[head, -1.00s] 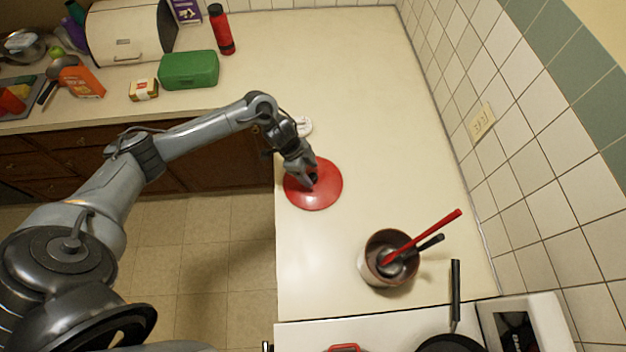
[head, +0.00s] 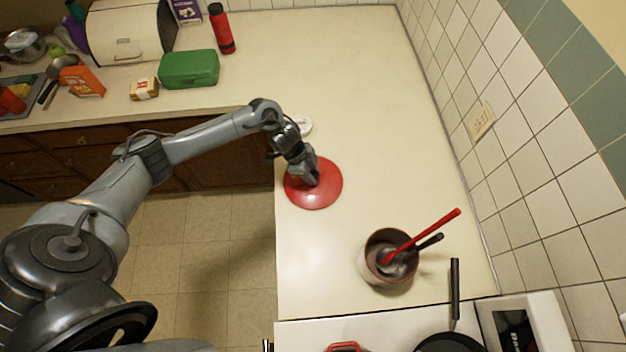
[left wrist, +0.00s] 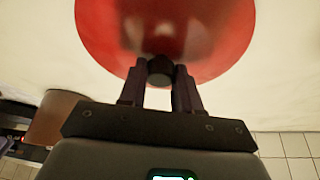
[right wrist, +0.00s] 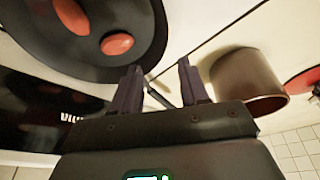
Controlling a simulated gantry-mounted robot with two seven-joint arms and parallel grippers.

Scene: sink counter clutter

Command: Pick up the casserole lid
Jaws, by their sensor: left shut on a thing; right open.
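The casserole lid (head: 318,194) is a round, shiny red disc on the cream counter in the head view. It also fills the top of the left wrist view (left wrist: 205,40). My left gripper (head: 314,181) is over its middle, with its two fingers shut on the dark knob (left wrist: 160,69) of the lid. Whether the lid touches the counter or is just off it, I cannot tell. My right gripper (right wrist: 158,72) is open and empty in its own wrist view. It does not show in the head view.
A brown utensil crock (head: 370,268) with a red-handled and a dark-handled tool stands nearer on the counter. A black pan (head: 450,343) sits on the stove at the bottom. A small white round item (head: 304,125) lies behind the lid.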

